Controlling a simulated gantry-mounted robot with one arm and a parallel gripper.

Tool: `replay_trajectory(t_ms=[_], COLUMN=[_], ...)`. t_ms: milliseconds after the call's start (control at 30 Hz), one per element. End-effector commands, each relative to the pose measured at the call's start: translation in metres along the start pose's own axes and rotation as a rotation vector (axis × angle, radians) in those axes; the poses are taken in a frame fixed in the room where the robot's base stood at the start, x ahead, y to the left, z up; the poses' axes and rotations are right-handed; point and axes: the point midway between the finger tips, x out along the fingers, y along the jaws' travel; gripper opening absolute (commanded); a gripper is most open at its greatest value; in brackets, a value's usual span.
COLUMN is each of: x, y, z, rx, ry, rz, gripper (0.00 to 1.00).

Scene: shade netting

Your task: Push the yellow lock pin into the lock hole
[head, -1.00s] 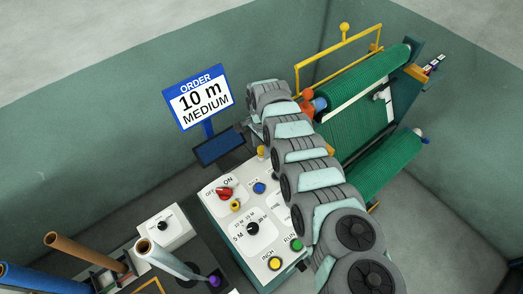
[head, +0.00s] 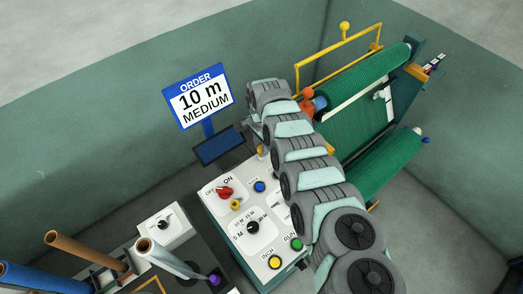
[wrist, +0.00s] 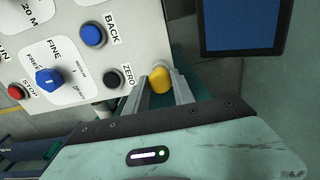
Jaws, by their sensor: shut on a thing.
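The yellow lock pin (wrist: 160,79) shows in the wrist view as a rounded yellow piece beside the control panel's edge. My gripper (wrist: 163,90) is shut on it, with one grey finger on each side. In the head view, a small patch of yellow (head: 261,150) shows at the panel's far edge, partly covered by my arm. The lock hole cannot be made out in either view, and I cannot tell how deep the pin sits.
The white control panel (wrist: 110,65) has a black ZERO button (wrist: 113,79) and a blue BACK button (wrist: 93,34) close to my gripper. A dark blue screen (wrist: 243,25) stands at the right. Green netting rolls (head: 365,80) lie beyond my arm.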

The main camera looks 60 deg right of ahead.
Motion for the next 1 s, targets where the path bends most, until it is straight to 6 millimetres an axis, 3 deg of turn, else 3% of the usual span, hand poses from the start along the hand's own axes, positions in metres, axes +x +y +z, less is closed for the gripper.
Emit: replay_trajectory(t_ms=[1000], x=[-0.0086], y=[-0.0002], z=[0.0002], rx=[-0.001], ry=[0.0], rz=[0.0], gripper=[0.0])
